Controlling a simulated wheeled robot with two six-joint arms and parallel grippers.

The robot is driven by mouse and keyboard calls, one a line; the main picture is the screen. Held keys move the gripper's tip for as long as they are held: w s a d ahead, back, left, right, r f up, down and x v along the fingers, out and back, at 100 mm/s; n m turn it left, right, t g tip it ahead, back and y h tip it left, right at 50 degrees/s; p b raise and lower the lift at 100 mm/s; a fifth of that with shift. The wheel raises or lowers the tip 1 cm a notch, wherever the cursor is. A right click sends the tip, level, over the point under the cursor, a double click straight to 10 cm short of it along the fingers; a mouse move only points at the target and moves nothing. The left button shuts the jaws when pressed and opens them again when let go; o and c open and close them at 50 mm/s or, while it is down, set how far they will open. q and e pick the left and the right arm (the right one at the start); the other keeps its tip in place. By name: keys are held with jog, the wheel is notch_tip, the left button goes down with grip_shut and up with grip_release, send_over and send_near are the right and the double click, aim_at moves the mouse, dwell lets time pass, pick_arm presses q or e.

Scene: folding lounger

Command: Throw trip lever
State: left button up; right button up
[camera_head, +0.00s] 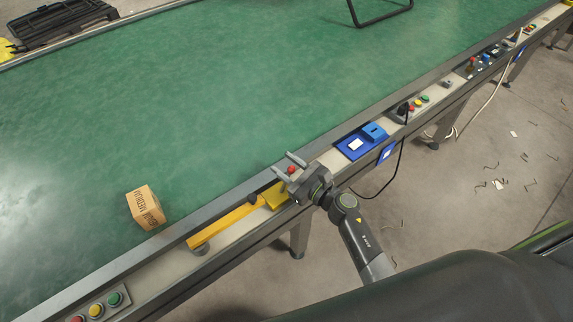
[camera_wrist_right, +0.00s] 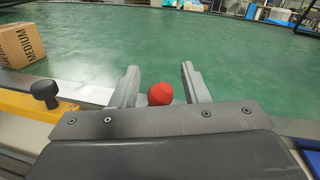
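A long yellow bar (camera_head: 228,226) lies along the pale rail at the conveyor's near edge, joined to a yellow block (camera_head: 275,194) at its right end. A dark knob (camera_head: 252,199) stands near that end; it also shows in the right wrist view (camera_wrist_right: 45,92). A red rounded knob (camera_head: 291,170) is just beyond my right gripper (camera_head: 286,163). In the right wrist view the red knob (camera_wrist_right: 160,93) sits between the two spread grey fingers, with gaps on both sides. My right gripper is open. Which part is the trip lever, I cannot tell for sure. My left gripper is out of view.
A cardboard box (camera_head: 147,208) marked MEDIUM sits on the green conveyor (camera_head: 215,95). A blue device (camera_head: 362,141) and button panels (camera_head: 97,307) line the rail. A black cable hangs right of my arm. Most of the belt is clear.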

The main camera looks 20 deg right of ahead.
grip_shut()
